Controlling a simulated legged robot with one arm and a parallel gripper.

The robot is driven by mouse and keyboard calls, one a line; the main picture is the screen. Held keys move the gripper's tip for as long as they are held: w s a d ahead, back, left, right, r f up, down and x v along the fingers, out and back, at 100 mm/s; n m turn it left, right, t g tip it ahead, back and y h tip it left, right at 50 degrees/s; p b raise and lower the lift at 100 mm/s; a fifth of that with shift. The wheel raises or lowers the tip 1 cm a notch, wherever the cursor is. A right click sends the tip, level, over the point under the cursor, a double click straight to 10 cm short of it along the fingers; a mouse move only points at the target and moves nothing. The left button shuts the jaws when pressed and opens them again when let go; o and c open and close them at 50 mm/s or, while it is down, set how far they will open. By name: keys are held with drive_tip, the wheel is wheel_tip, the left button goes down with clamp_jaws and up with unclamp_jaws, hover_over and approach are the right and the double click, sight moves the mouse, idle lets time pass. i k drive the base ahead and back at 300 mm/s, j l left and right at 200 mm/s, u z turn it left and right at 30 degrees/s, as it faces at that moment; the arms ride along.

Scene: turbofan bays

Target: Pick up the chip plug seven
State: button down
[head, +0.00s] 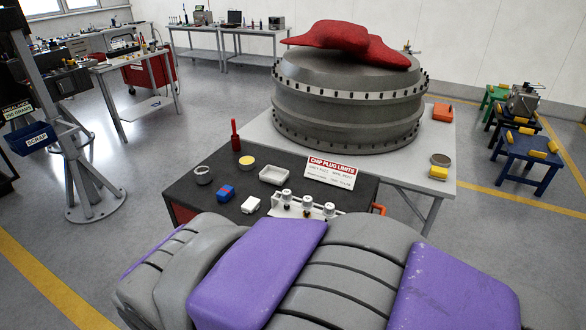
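A white rack (295,209) stands at the front right of the dark-topped bench (180,189). It holds several small plugs with light caps and dark lower parts, including one at the left (284,197), one in the middle (307,204) and one at the right (329,210). I cannot read any numbers, so I cannot tell which is chip plug seven. A sign headed "CHIP PLUG LIMITS" (331,172) stands behind the rack. My gripper is not in view. My own grey and purple body fills the foreground and hides the bench's front edge.
The bench also bears a white tray (274,175), a grey cup (203,175), a yellow-topped tin (247,163), a blue-and-red block (225,192), a white block (250,205) and a red upright tool (235,138). A large grey engine casing (350,108) stands behind. Open floor lies left.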

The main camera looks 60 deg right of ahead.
sight(328, 211)
drive_tip(key=z, duration=2.35)
